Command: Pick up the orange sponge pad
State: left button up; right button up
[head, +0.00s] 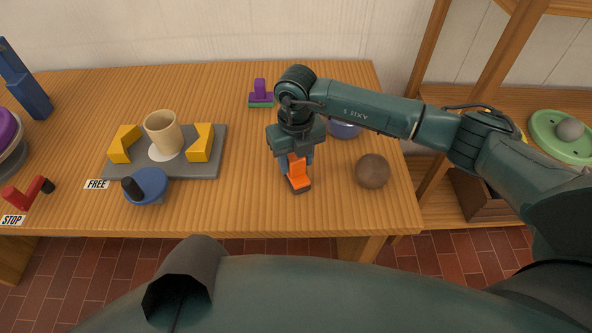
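The orange sponge pad (299,176) stands upright on the wooden table, right of the middle. It has an orange upper part and a dark base. My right gripper (296,163) points down directly over it, with its fingers at the orange upper part. The gripper body hides the top of the pad, and I cannot tell whether the fingers are pressed on it or apart from it. The base appears to rest on the table. My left gripper is not in view.
A brown ball (372,171) lies right of the pad, and a blue bowl (345,131) stands behind. A purple-and-green pad (261,94) is further back. Left are a grey plate (190,171) with a beige cup (163,132) and a blue dial (150,187). Bare table lies between.

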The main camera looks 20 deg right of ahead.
jog(key=c, duration=0.7)
notch_tip(320, 180, up, 9)
jog(key=shift+r, duration=0.5)
jog(key=shift+s, duration=0.1)
